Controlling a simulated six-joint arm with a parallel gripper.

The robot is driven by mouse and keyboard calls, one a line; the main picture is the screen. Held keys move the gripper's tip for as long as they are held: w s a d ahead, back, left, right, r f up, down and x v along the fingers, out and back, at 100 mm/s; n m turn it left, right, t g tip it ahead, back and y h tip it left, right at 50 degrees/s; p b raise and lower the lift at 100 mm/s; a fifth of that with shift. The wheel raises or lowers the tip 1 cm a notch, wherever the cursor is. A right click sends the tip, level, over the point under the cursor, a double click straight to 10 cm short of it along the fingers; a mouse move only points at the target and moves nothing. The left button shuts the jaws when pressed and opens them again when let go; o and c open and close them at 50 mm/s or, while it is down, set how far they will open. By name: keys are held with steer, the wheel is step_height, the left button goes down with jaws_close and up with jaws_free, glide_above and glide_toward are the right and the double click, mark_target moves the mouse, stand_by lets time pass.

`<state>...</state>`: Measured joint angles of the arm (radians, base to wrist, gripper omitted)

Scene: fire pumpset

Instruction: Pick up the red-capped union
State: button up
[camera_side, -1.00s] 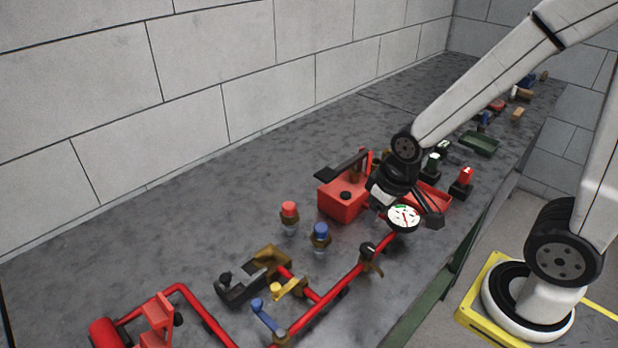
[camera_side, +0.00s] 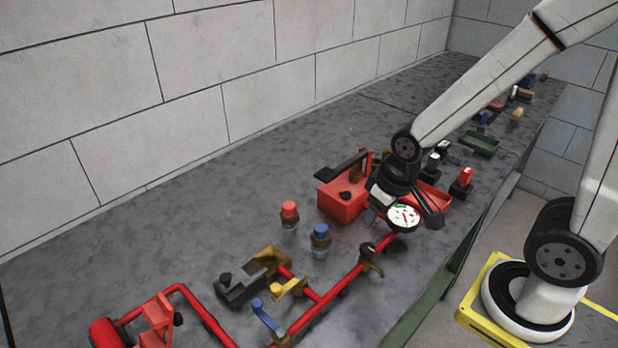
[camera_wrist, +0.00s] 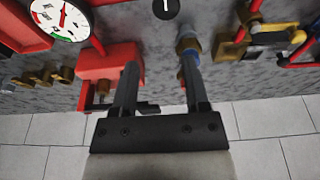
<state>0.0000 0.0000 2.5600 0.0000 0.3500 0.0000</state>
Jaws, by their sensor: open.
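The red-capped union (camera_side: 289,215) stands upright on the grey bench in the side view, left of the red box and just behind the blue-capped union (camera_side: 320,238). My gripper (camera_wrist: 160,62) is open, with nothing between its two dark fingers in the wrist view. In the side view my gripper (camera_side: 388,192) is right of both unions, over the area by the red box, and its fingertips are hard to make out. In the wrist view the blue-capped union (camera_wrist: 188,45) shows at the right fingertip; the red-capped one is mostly hidden behind that finger.
The red box (camera_side: 342,200) with a dark lever stands close to my gripper. A round pressure gauge (camera_side: 403,217) sits in front of it on the red pipe (camera_side: 345,284). Brass and yellow valve parts (camera_side: 285,290) lie nearer the camera. The bench toward the wall is clear.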

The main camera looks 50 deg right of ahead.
steer(key=shift+o, duration=0.2)
steer(key=o, duration=0.3)
steer(key=shift+r, duration=0.15)
steer(key=shift+w+v, duration=0.55)
steer(key=shift+v, duration=1.85)
steer(key=n+g, duration=0.3)
steer(key=n, duration=1.5)
glide_above(289, 205)
steer(key=f, duration=0.5)
steer(key=shift+w+f, duration=0.2)
steer(key=shift+f, duration=0.1)
steer(key=shift+s+f, duration=0.15)
steer(key=shift+f, duration=3.75)
